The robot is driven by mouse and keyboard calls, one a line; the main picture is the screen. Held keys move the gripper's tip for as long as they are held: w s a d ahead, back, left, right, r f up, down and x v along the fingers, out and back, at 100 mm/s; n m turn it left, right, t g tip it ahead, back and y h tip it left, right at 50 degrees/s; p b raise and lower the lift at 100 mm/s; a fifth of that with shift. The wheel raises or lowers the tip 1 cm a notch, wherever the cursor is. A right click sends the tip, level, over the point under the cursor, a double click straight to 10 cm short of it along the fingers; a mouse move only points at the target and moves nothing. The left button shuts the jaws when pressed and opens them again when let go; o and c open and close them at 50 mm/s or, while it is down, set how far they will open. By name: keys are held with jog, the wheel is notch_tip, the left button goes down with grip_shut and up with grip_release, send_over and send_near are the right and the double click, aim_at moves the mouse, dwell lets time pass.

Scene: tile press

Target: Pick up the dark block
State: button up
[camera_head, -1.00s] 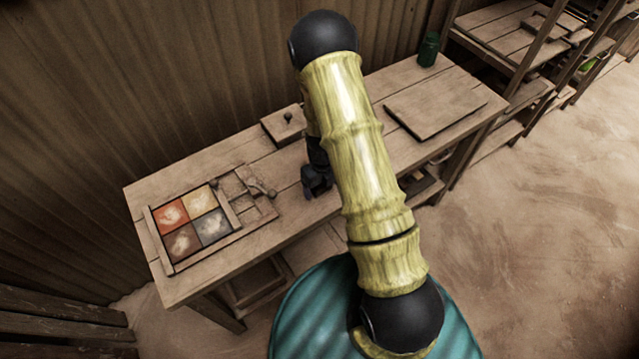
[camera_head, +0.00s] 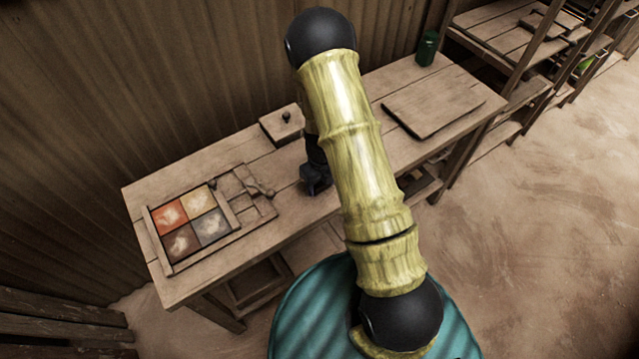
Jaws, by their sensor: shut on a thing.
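My gripper (camera_head: 315,190) is dark and small in the head view. It is low over the middle of the wooden workbench (camera_head: 290,225), right of the tile tray. It is shut on a dark thing that I take for the dark block, which blends with the dark fingers and is mostly hidden. I cannot tell whether it touches the bench top.
A tray (camera_head: 163,253) with orange, yellow, brown and grey squares lies on the left of the bench, beside a wooden frame (camera_head: 245,190). A knobbed wooden box (camera_head: 277,128) stands behind my gripper. A flat board (camera_head: 435,105) and green jar (camera_head: 427,48) are right.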

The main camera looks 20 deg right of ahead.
aim_at(320, 183)
notch_tip(320, 183, up, 9)
jog(key=shift+a+r, duration=0.1)
jog(key=shift+s+r, duration=0.1)
jog(key=shift+r, duration=0.1)
dwell(0.4)
